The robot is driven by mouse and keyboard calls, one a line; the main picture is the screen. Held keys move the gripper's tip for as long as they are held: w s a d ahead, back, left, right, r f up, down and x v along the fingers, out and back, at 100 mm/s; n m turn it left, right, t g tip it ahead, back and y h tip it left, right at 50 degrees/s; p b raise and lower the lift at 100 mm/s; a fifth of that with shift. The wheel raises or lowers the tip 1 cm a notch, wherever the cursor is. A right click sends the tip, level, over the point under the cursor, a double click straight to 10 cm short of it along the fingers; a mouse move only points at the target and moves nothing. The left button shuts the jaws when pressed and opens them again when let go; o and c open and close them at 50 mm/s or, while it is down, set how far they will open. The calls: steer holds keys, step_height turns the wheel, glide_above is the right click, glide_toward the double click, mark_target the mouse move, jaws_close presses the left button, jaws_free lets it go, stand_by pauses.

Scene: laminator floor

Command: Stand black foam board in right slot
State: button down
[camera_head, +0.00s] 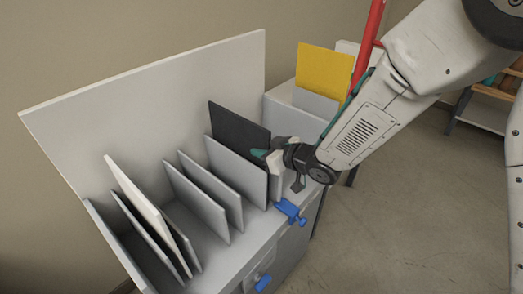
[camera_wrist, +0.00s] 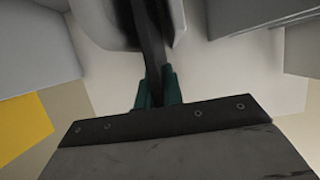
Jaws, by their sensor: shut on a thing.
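The black foam board (camera_head: 238,130) stands upright between grey dividers at the right end of the rack. Its upper part shows above the front divider (camera_head: 236,170); its lower part is hidden. My gripper (camera_head: 264,156) is at the board's right edge, with its green fingers shut on it. In the wrist view the board (camera_wrist: 150,45) is a thin dark strip running between the green fingertips (camera_wrist: 157,92). Whether its bottom edge rests on the slot floor cannot be seen.
A white board (camera_head: 148,208) leans among the left dividers. A tall pale back panel (camera_head: 150,95) rises behind the rack. A blue clamp (camera_head: 290,211) sits on the front edge below my gripper. A yellow board (camera_head: 325,72) stands at the back right.

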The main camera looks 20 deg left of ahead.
steer(key=c, duration=1.5)
jaws_free()
steer(key=v, duration=1.2)
steer(key=shift+r, duration=0.2)
steer(key=w+d+r+m+t+h, duration=0.2)
steer(key=w+d+r+h, duration=0.15)
steer(key=d, duration=0.45)
steer(key=w+d+r+m+t+h, duration=0.2)
steer(key=d+r+h, duration=0.15)
steer(key=d, duration=0.35)
steer(key=s+d+r+m+h, duration=0.25)
steer(key=d+m+h, duration=0.2)
steer(key=d, duration=0.65)
steer(key=s+d+r+m+g, duration=0.1)
steer(key=s+d+g, duration=0.1)
steer(key=s, duration=0.6)
steer(key=s+d+r+m+g, duration=0.1)
steer(key=s+d+m+g, duration=0.1)
steer(key=s, duration=0.6)
steer(key=s+d+r+m+g+h, duration=0.1)
steer(key=s+d+g, duration=0.3)
steer(key=s, duration=0.5)
steer(key=shift+d+r+m, duration=0.3)
steer(key=shift+d+m, duration=0.05)
steer(key=shift+m, duration=0.1)
